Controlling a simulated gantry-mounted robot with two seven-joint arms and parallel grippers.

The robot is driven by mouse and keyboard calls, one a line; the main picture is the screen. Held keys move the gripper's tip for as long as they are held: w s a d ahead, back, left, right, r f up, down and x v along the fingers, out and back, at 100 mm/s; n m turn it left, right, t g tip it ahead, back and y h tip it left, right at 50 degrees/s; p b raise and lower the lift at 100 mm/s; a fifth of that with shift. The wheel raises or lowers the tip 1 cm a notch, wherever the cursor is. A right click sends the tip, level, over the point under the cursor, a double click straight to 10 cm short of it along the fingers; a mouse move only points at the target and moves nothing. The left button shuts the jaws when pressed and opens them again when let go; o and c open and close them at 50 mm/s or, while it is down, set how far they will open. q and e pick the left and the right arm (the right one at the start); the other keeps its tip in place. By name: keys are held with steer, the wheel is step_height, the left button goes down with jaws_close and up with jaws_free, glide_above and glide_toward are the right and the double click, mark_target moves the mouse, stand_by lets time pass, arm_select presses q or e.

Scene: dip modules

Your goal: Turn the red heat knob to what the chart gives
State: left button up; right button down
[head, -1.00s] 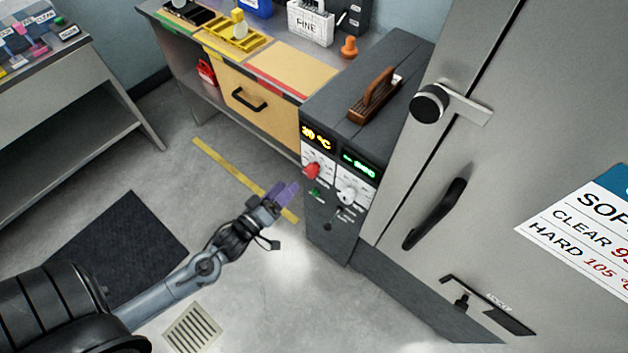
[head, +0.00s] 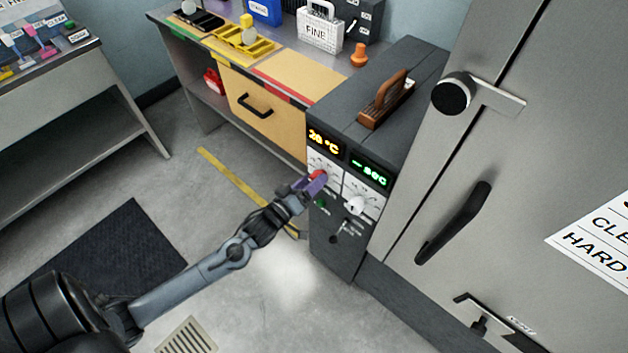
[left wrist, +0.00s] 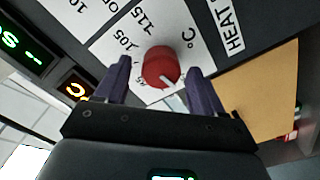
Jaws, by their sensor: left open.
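The red heat knob (head: 319,175) is on the front panel of the dark grey control cabinet (head: 345,238). In the left wrist view the knob (left wrist: 161,67) has a white pointer mark and sits on a white dial plate printed with 105, 115 and °C. My left gripper (head: 315,182) is at the knob, with its purple fingers open on either side of it; I cannot tell whether they touch it. The amber display (head: 323,140) reads about 20 °C. My right gripper is not in view.
A white knob (head: 355,204) sits right of the red one, under a green display (head: 370,172). A green button (head: 321,203) and a small lever (head: 334,238) are below.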

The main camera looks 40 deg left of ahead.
arm_select(q)
steer(key=shift+w, duration=0.65)
steer(key=shift+c, duration=0.2)
steer(key=c, duration=1)
